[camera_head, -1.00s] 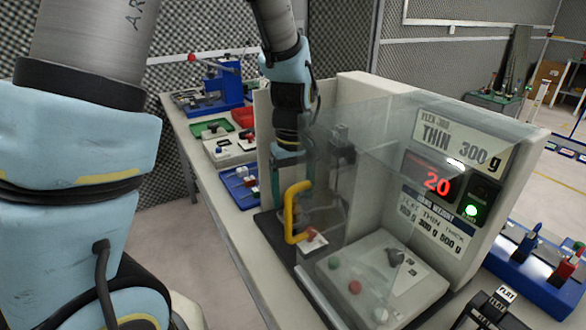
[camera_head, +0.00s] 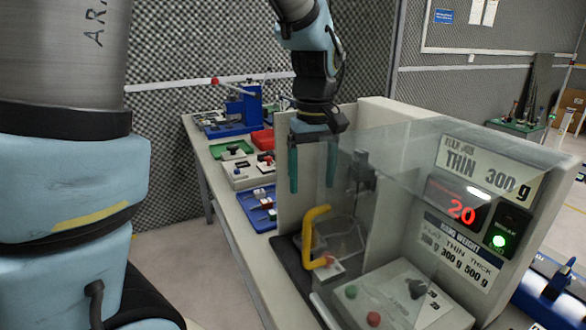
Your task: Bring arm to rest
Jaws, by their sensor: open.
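My arm comes in from the top of the head view, and my gripper (camera_head: 312,186) hangs pointing down with its two teal fingers apart and nothing between them. It is above and behind the yellow handle (camera_head: 311,237) of the test machine (camera_head: 408,118). The fingers are apart from the handle. The right finger shows close to the clear guard panel (camera_head: 395,170); I cannot tell the gap. A large blue link of my arm fills the left side.
Blue, green and red trays and a blue press (camera_head: 243,106) stand on the bench behind. Open floor (camera_head: 190,265) lies left of the bench.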

